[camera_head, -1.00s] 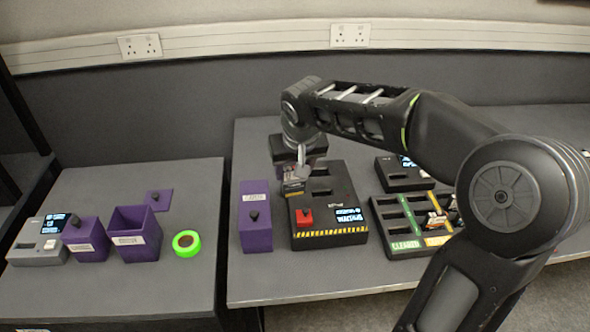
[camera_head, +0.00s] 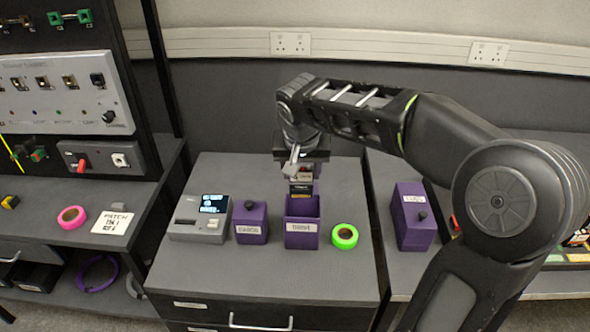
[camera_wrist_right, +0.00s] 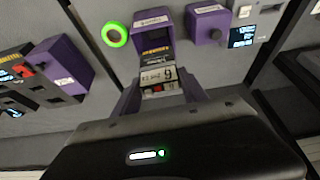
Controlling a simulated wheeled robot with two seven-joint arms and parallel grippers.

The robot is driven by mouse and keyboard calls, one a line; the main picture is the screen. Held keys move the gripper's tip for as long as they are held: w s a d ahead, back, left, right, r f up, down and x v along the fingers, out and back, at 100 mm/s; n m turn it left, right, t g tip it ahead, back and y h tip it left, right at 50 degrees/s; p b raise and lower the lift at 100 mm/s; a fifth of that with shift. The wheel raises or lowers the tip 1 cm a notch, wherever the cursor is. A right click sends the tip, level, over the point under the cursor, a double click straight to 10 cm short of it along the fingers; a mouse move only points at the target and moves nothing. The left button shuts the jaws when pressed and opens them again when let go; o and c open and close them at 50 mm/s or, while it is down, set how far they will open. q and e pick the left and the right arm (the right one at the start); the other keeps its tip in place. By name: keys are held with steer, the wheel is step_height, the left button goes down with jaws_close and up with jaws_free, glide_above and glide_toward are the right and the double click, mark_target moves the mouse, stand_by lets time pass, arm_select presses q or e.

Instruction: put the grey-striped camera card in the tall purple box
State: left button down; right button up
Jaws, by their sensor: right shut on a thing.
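My right gripper (camera_head: 301,168) is shut on a small camera card (camera_head: 300,188), held upright with dark and yellow bands on its face. The card shows in the right wrist view (camera_wrist_right: 158,75) with a pale printed label between the fingers (camera_wrist_right: 160,95); I cannot make out grey stripes. The card is above an open purple box (camera_head: 301,238) with a white label, and in the head view its lower end overlaps the back of the box mouth. I cannot tell whether it is inside the rim. The wrist view shows the open box (camera_wrist_right: 182,50) just beyond the card. My left gripper is not in view.
A lidded purple box (camera_head: 250,222) and a grey reader (camera_head: 200,218) stand left of the open box. A green tape roll (camera_head: 344,236) lies right of it. Another lidded purple box (camera_head: 413,220) stands on the right table. The cabinet top's front is clear.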

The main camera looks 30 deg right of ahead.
mark_target(303, 192)
steer(key=shift+s+d, duration=0.2)
steer(key=shift+d, duration=0.05)
steer(key=shift+a, duration=0.1)
steer(key=shift+f, duration=0.1)
steer(key=shift+f+b, duration=1.55)
steer(key=shift+f, duration=0.8)
steer(key=shift+f+b, duration=0.15)
steer(key=shift+b, duration=0.2)
steer(key=shift+f, duration=0.15)
steer(key=shift+f+b, duration=1.15)
